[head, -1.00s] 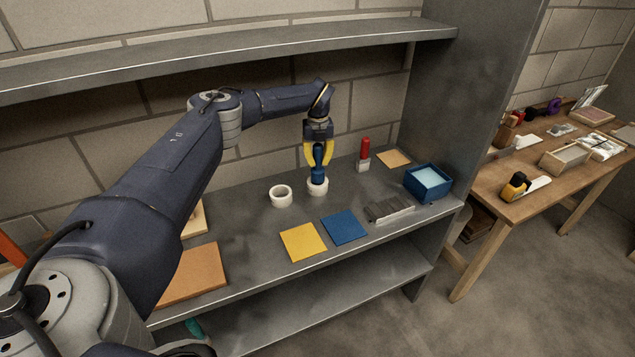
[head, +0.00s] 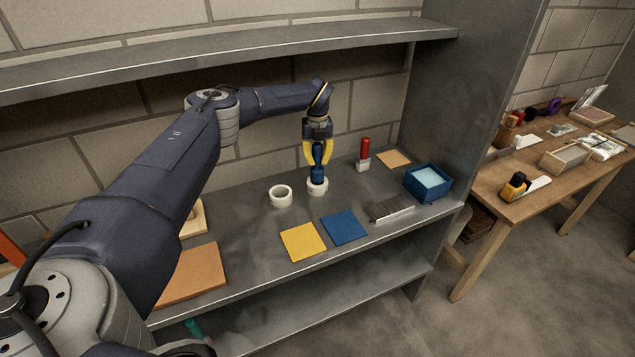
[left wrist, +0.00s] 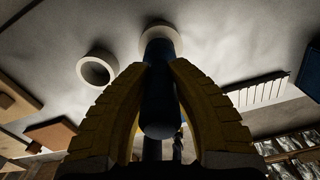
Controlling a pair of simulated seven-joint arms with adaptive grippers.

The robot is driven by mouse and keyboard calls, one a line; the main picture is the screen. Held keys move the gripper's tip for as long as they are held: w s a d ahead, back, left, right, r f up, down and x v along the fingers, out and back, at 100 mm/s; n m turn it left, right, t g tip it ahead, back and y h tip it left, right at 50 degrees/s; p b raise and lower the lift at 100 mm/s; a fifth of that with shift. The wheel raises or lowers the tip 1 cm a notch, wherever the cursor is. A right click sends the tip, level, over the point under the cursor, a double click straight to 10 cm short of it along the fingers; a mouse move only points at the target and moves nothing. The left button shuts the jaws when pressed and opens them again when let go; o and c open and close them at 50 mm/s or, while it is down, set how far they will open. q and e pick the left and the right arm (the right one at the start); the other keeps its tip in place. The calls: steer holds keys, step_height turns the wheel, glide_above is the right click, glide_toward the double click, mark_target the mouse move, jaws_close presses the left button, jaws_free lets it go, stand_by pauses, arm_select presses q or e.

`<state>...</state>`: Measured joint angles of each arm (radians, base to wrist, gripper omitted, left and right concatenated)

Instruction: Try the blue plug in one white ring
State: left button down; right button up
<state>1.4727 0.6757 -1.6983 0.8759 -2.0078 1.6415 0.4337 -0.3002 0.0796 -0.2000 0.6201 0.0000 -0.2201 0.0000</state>
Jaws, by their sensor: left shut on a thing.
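The blue plug (head: 318,172) stands upright between the yellow fingers of my left gripper (head: 318,156), which is shut on it. Its lower end meets one white ring (head: 317,187) on the grey shelf; how deep it sits inside is hard to tell. In the left wrist view the blue plug (left wrist: 160,95) runs between the fingers (left wrist: 160,100) to that white ring (left wrist: 157,34). A second white ring (head: 281,196) lies empty to the left, and it also shows in the left wrist view (left wrist: 97,68). My right gripper is not in view.
A yellow square (head: 302,242) and a blue square (head: 344,227) lie in front on the shelf (head: 250,235). A red-handled brush (head: 364,155), a grey comb-like piece (head: 391,208) and a blue box (head: 428,183) stand to the right. An upper shelf (head: 230,55) hangs above.

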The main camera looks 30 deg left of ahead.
mark_target(317, 144)
arm_select(q)
steer(key=shift+f, duration=0.4)
stand_by(2.4)
steer(key=shift+r, duration=1.25)
stand_by(0.6)
steer(key=shift+r, duration=1.9)
